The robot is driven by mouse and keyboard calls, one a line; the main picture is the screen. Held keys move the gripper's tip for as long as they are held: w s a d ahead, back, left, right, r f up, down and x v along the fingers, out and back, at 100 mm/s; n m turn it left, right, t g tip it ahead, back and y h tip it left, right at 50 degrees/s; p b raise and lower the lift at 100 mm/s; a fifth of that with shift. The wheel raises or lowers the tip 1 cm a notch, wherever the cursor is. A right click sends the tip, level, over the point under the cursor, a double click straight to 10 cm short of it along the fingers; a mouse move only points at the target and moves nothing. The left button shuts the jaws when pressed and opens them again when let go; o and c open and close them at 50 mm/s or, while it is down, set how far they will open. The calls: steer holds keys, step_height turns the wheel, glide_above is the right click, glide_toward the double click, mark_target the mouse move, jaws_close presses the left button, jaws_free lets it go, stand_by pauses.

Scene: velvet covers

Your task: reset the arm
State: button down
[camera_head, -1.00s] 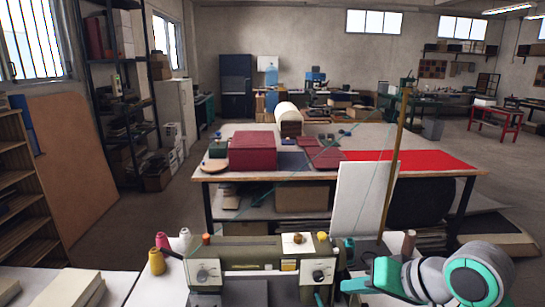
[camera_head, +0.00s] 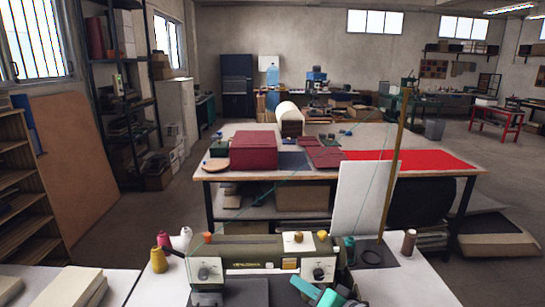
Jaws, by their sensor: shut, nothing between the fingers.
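My gripper (camera_head: 299,283) shows at the bottom edge, right of centre, as teal and dark parts pointing up and to the left. It is shut with nothing seen in it. It appears in front of the lower right part of the olive-green sewing machine (camera_head: 255,253); I cannot tell whether they touch. Most of my arm is below the picture's edge.
Thread spools (camera_head: 161,260) stand left of the machine. The white table (camera_head: 400,285) is bare at right. A worktable with a maroon box (camera_head: 253,151) stands behind.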

steer(key=s+a+f+m+t+h, duration=0.2)
steer(key=s+a+f+m+h, duration=0.15)
steer(key=s+f, duration=0.55)
steer(key=s+a+f+m+t+h, duration=0.15)
steer(key=s+a+f+h, duration=0.35)
steer(key=f, duration=0.9)
steer(key=s+d+n, duration=0.1)
steer(key=s+n, duration=0.7)
steer(key=s, duration=1.9)
steer(key=shift+s+r, duration=0.25)
steer(key=shift+r, duration=0.2)
